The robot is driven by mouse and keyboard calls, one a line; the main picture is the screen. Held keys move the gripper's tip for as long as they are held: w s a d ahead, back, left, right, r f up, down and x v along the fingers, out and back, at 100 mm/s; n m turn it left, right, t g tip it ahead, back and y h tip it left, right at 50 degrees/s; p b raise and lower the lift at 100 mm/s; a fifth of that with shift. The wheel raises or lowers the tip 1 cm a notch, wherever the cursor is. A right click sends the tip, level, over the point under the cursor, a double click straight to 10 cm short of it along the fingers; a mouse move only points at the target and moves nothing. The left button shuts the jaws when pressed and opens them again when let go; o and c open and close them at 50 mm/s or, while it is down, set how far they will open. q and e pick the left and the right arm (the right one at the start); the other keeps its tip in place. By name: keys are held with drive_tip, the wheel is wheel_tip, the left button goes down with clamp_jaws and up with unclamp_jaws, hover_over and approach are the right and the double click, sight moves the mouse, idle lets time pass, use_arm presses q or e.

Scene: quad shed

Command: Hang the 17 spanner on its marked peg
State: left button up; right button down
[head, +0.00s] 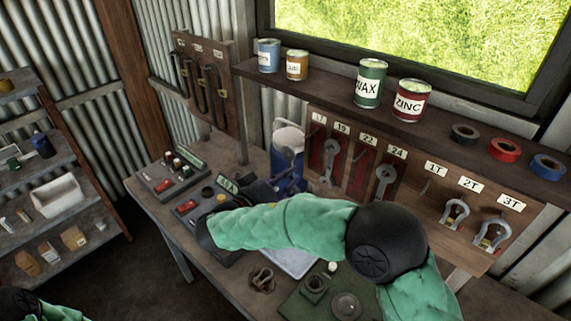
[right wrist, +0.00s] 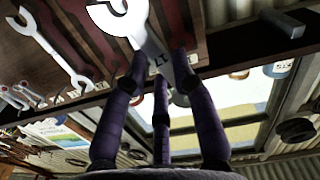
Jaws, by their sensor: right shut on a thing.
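The 17 spanner (right wrist: 143,35) is silver, with an open jaw at its free end and a number on its shank. My right gripper (right wrist: 163,82) is shut on it with purple fingers. In the head view my green right arm bends back at the wrist, and the gripper (head: 296,184) is partly hidden beside the blue container. A silver spanner (head: 332,155) shows right of the fingers, in front of the peg board near the 17 and 19 labels. The 17 label (head: 319,118) tops a red marked spot (head: 316,152) at the board's left. My left gripper is out of view.
Shackles (head: 492,234) hang further right. A shelf (head: 330,96) with tins and tape rolls overhangs the board. A blue container (head: 287,142) stands close to my right gripper.

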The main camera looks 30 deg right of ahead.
drive_tip(key=p+x, duration=0.1)
drive_tip(key=x, duration=0.4)
drive_tip(key=p+x, duration=0.1)
drive_tip(key=x, duration=0.4)
drive_tip(key=shift+w+a+r+p, duration=0.15)
drive_tip(key=shift+w+r+p, duration=0.05)
drive_tip(key=shift+r+p, duration=0.1)
drive_tip(key=shift+f+b, duration=0.2)
drive_tip(key=shift+b, duration=0.5)
idle(0.9)
idle(0.7)
drive_tip(key=c, duration=0.9)
unclamp_jaws()
drive_tip(key=shift+c, duration=0.2)
